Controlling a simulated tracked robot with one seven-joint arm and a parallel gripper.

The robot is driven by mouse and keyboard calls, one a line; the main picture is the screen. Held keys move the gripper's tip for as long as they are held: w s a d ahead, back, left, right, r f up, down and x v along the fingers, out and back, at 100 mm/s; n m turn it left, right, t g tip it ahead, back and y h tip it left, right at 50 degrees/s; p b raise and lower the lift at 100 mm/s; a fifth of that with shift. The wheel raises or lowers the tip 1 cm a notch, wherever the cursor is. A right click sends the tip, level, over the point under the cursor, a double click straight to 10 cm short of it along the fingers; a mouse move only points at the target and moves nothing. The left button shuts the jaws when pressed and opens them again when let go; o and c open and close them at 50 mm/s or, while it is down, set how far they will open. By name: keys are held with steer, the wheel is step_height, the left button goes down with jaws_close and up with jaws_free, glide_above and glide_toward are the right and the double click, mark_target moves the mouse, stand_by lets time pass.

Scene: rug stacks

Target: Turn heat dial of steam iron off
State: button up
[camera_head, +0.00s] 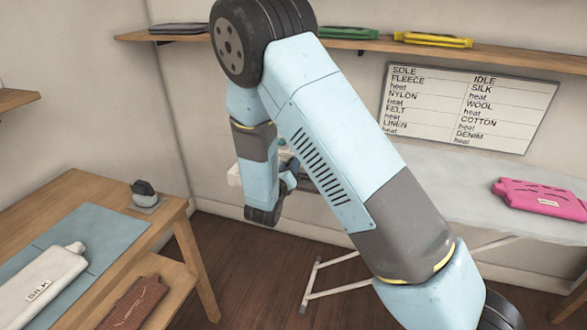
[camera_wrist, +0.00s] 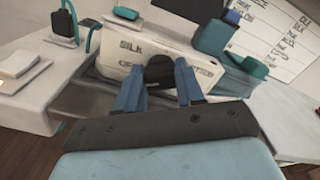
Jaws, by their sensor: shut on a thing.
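The heat dial (camera_wrist: 159,73) is a dark round knob in the wrist view, on a white panel (camera_wrist: 112,66) of what looks like the steam iron or its base. The dial's pointer mark cannot be made out. In the head view my arm hides the dial and most of the panel.
A pale ironing board (camera_head: 440,180) holds a pink bag-like item (camera_head: 541,200). A wall chart (camera_head: 467,108) lists fabrics and heats. A wooden table (camera_head: 85,190) at left carries a small dark device (camera_head: 145,194) and a white SILK item (camera_head: 42,276). A shelf (camera_head: 355,43) runs above.

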steer(key=o, duration=1)
steer(key=shift+o, duration=0.2)
steer(key=v, duration=1.3)
steer(key=shift+s, duration=0.35)
